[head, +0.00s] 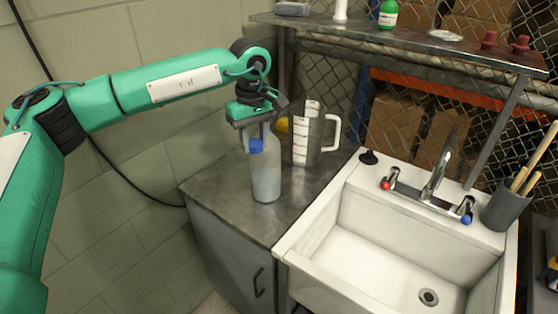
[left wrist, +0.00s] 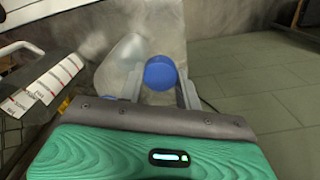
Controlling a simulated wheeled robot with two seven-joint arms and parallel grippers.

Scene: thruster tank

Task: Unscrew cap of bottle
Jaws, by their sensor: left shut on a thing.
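A translucent pale bottle (head: 266,176) stands upright on the grey metal counter, left of the sink. Its blue cap (head: 256,146) is at the top, between the fingers of my left gripper (head: 257,140). My left gripper comes from above and is shut on the cap. In the left wrist view the blue cap (left wrist: 160,73) sits between the two fingers, with the pale bottle (left wrist: 122,62) behind it. I cannot tell whether the cap is still seated on the bottle's neck. My right gripper is not in view.
A measuring jug (head: 307,135) with a white handle stands close behind and right of the bottle. A white sink (head: 350,215) with a faucet (head: 437,170) lies to the right. A metal shelf (head: 400,38) hangs above the counter (head: 218,189). A grey cup (head: 505,207) holds sticks.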

